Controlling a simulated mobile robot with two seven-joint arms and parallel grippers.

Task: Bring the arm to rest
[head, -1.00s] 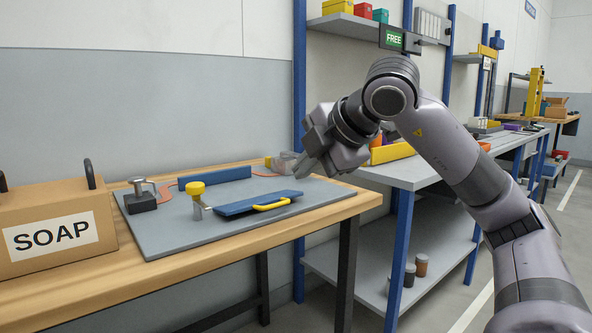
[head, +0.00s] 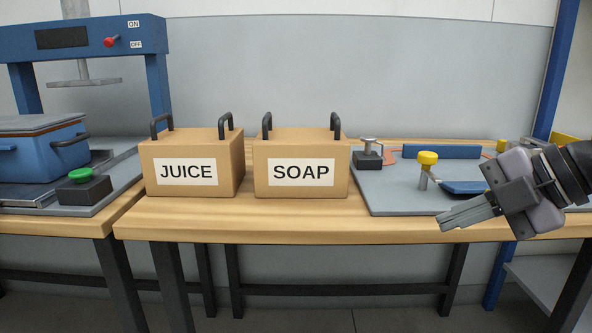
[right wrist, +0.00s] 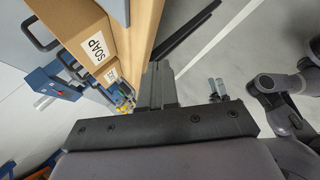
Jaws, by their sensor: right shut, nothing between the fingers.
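My right gripper (head: 468,214) comes in from the right in the head view. Its fingers are together and empty, pointing left and a little down. It hangs in front of the grey board (head: 392,193), apart from anything. It also shows in the right wrist view (right wrist: 159,82), with the table edge beside it. My left gripper is not in the head view.
A JUICE box (head: 193,165) and a SOAP box (head: 301,165) stand on the wooden table (head: 300,222). On the board are a yellow knob (head: 427,158) and a blue panel partly hidden by my gripper. A blue press (head: 155,85) stands left. Floor in front is clear.

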